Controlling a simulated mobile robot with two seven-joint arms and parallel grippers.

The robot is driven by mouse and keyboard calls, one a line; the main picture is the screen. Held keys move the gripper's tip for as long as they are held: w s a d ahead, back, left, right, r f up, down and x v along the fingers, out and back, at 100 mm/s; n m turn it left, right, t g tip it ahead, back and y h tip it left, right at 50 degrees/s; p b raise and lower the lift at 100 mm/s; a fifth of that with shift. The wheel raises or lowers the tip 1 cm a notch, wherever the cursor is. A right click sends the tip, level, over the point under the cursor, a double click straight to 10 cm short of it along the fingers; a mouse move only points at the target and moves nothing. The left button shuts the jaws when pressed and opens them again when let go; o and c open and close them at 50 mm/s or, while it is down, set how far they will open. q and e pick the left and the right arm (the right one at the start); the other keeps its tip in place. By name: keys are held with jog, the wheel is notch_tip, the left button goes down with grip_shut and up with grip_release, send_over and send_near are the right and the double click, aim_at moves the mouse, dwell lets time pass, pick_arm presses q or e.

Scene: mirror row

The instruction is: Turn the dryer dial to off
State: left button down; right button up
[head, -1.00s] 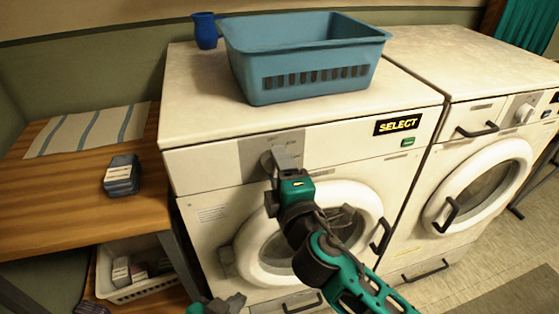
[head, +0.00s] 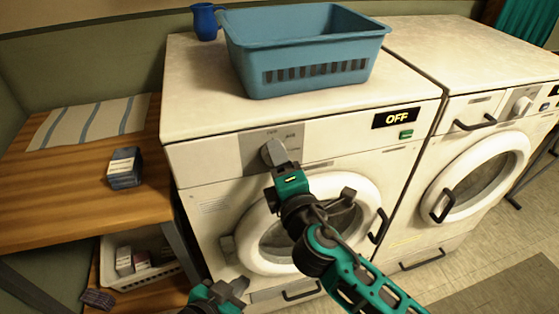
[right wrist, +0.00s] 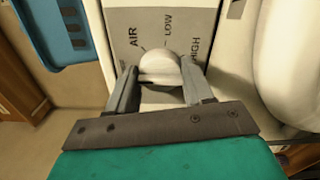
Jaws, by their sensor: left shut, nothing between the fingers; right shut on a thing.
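The dryer dial (head: 270,149) is a round pale knob on the grey panel at the front left of the near machine (head: 205,180). My right gripper (head: 279,160) is shut on it. In the right wrist view the dial (right wrist: 158,65) sits between the two fingers of my right gripper (right wrist: 160,80), with the labels AIR, LOW and HIGH around it; any other label is hidden or out of frame. The machine's display (head: 396,118) reads OFF. My left gripper (head: 222,296) is low at the bottom edge, shut and empty, apart from the machine.
A blue basket (head: 310,78) and a blue jug (head: 206,24) stand on top of the machine. A second white machine (head: 470,140) is at the right. At the left are a wooden table (head: 60,200), a dark box (head: 124,168) and a white crate (head: 150,281) below.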

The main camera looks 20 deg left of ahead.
jog(key=o, duration=1)
jog(key=shift+s, duration=0.1)
jog(key=v, duration=1.2)
jog(key=shift+s+d, duration=0.25)
